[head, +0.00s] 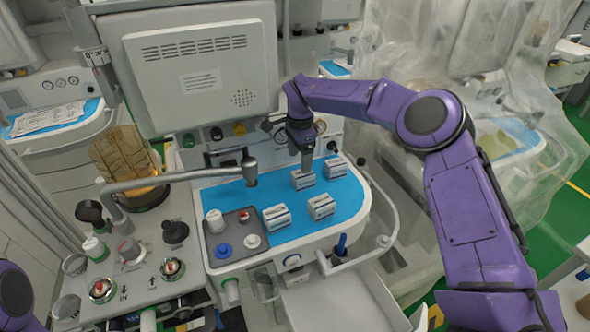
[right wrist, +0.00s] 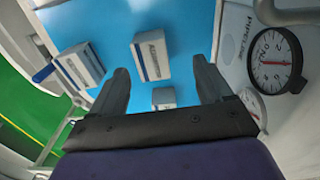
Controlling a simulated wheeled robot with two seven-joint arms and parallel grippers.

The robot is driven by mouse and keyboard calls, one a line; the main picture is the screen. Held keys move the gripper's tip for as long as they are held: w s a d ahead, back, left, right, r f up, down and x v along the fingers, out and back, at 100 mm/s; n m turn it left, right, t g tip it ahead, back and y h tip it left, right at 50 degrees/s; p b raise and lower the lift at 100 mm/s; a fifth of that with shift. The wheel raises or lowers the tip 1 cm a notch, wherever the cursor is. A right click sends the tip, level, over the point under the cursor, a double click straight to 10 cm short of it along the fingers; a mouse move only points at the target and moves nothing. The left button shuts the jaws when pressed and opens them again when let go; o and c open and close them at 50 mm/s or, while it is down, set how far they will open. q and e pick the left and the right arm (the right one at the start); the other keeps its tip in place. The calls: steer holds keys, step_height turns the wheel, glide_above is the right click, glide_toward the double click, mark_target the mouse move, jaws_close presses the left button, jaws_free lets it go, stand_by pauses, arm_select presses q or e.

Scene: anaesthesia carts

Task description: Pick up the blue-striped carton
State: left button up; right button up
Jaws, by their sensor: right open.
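Several small white cartons with dark or bluish bands stand on the blue mat (head: 345,205); I cannot tell in the head view which is the blue-striped one. One carton (head: 304,180) is right below my right gripper (head: 304,164), others are a front-left carton (head: 277,217), a front-right carton (head: 321,206) and a back-right carton (head: 335,167). In the right wrist view, a blue-striped carton (right wrist: 152,56) lies ahead of the open, empty fingers (right wrist: 160,75). Another striped carton (right wrist: 79,66) is left of them, and a smaller-looking one (right wrist: 163,98) shows between them. My left gripper is out of view.
A grey tray (head: 233,252) with a white bottle and blue and white caps sits left of the cartons. A metal pipe (head: 250,170) hangs over the mat's left part. The monitor (head: 200,75) rises behind. Gauges (right wrist: 274,60) stand close right in the wrist view.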

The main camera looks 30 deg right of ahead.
mark_target(303, 179)
steer(key=shift+f, duration=0.35)
steer(key=f, duration=0.1)
steer(key=s+f+p, duration=0.1)
steer(key=f+p, duration=0.1)
steer(key=shift+s+d+f, duration=0.2)
steer(key=shift+s+d, duration=0.05)
steer(key=shift+d, duration=0.1)
step_height(303, 179, down, 3)
steer(key=shift+w+r+p, duration=0.15)
steer(key=shift+p, duration=0.3)
steer(key=shift+f, duration=0.2)
steer(key=shift+r, duration=0.1)
steer(key=c, duration=1.1)
